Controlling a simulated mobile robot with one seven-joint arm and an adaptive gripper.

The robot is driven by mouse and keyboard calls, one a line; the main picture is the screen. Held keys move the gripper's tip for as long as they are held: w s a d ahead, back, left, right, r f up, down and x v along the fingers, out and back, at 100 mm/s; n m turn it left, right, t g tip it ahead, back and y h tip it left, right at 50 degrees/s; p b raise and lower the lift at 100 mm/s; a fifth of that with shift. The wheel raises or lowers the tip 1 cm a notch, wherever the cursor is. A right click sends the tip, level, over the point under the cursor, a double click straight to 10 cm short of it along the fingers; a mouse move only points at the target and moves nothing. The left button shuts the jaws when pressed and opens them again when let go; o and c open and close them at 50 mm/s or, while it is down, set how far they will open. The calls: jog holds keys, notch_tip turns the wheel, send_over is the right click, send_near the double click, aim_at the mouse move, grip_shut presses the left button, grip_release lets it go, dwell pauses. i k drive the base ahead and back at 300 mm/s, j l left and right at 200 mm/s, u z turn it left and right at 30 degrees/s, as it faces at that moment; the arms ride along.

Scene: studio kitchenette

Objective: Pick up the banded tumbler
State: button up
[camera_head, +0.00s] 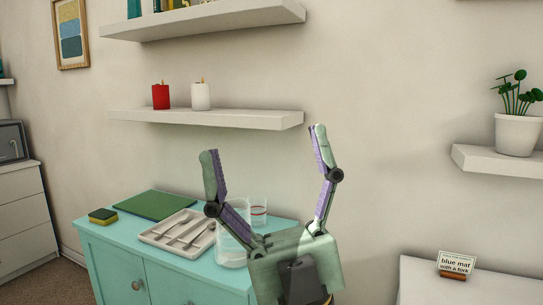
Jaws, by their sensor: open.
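The banded tumbler (260,212) is a clear glass with a red band. It stands on the turquoise cabinet (185,268) near its back right end, seen between my gripper's fingers and partly hidden. My gripper (264,148) is open and empty, with its fingers spread and pointing up in the picture. It is in front of the cabinet in this view; its distance from the glass is hard to judge.
A larger clear glass (232,248) stands just left of my gripper's body. A cutlery tray (150,238), green board (155,204) and sponge (103,216) share the cabinet. A shelf (215,118) with red (160,97) and white candles (200,97) hangs above.

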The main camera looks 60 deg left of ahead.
aim_at(258, 204)
jog(key=u, duration=1.85)
